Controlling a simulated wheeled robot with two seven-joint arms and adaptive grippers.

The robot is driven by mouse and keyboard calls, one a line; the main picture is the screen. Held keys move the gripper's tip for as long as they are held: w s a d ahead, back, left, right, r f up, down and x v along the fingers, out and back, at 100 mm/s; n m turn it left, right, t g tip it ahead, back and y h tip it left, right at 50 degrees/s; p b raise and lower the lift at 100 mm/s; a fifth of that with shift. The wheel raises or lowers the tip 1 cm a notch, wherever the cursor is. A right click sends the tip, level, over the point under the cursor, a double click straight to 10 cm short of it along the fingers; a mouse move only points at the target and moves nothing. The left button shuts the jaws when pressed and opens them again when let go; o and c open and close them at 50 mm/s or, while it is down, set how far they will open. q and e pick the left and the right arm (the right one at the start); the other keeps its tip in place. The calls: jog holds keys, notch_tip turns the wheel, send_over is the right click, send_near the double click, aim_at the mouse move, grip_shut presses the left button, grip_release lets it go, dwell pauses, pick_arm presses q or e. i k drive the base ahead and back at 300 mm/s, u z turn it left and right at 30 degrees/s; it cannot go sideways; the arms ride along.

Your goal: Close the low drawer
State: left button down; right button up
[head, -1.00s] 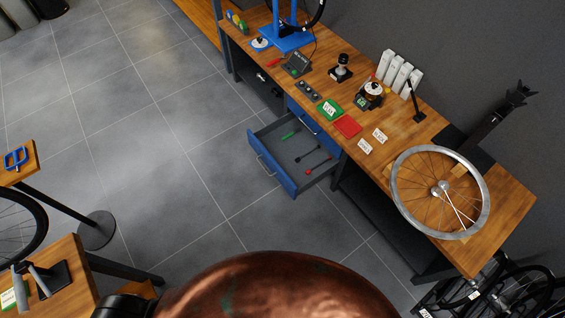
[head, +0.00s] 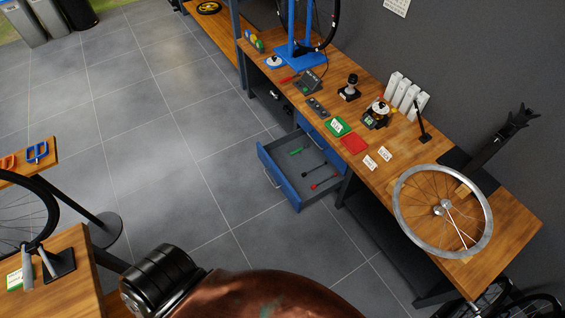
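The low drawer (head: 281,184) has a blue front and a grey inside, and stands pulled out from under the wooden workbench. Its handle (head: 271,178) is on the front face, which points to the lower left. A green tool (head: 296,152), a dark tool and a red-handled tool (head: 324,181) lie in it. A second blue drawer front shows above it, under the bench top, and looks shut. Neither of my grippers is in the head view; only a dark and copper-coloured part of my body shows at the bottom.
The workbench (head: 401,174) carries a spoked wheel (head: 443,210), a green box (head: 338,126), a red box (head: 354,144) and white bottles. A wooden table (head: 62,262) and a bike wheel stand at lower left. The grey floor (head: 190,150) left of the drawer is clear.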

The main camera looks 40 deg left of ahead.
aim_at(287, 171)
jog(key=u, duration=0.05)
jog(key=i, duration=0.6)
jog(key=u, duration=0.8)
jog(key=i, duration=0.35)
jog(key=u, duration=0.35)
